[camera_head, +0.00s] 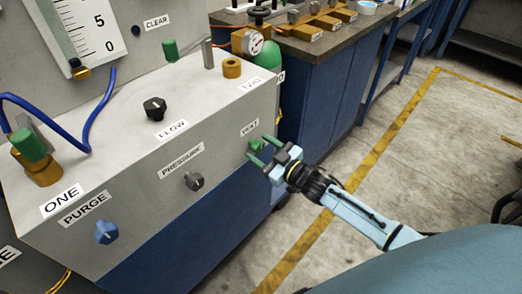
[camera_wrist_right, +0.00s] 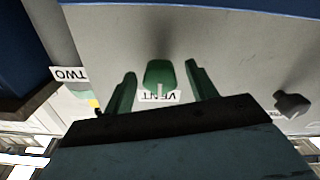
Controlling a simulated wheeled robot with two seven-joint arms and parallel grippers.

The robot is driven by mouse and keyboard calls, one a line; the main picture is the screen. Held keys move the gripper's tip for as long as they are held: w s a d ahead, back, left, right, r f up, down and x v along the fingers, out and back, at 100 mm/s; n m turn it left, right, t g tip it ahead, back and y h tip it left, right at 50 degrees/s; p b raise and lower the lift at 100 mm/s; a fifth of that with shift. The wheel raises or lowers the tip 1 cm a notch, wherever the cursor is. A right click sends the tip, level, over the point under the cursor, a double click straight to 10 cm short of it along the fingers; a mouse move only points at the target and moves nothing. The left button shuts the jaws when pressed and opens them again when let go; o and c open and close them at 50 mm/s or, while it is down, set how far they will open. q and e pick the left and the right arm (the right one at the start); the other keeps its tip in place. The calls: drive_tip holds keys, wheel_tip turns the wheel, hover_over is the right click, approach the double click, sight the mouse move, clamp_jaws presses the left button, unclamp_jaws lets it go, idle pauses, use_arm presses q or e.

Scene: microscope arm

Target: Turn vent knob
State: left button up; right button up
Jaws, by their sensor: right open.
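The vent knob (camera_head: 256,146) is green and sits on the front face of the grey panel, just below its VENT label (camera_head: 250,127). My right gripper (camera_head: 265,153) is at the knob in the head view, its green fingers spread. In the right wrist view the green vent knob (camera_wrist_right: 159,75) stands between the two open fingers of the right gripper (camera_wrist_right: 160,88), with a visible gap on each side. The upside-down VENT label (camera_wrist_right: 160,97) is partly hidden behind the knob and the gripper body. My left gripper is not in view.
The flow knob (camera_head: 155,108) is on the top. A blue cabinet (camera_head: 330,95) stands behind right. The floor at right is clear.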

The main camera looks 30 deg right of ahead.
drive_tip(key=shift+w+a, duration=0.1)
drive_tip(key=shift+w, duration=0.05)
drive_tip(key=c, duration=1)
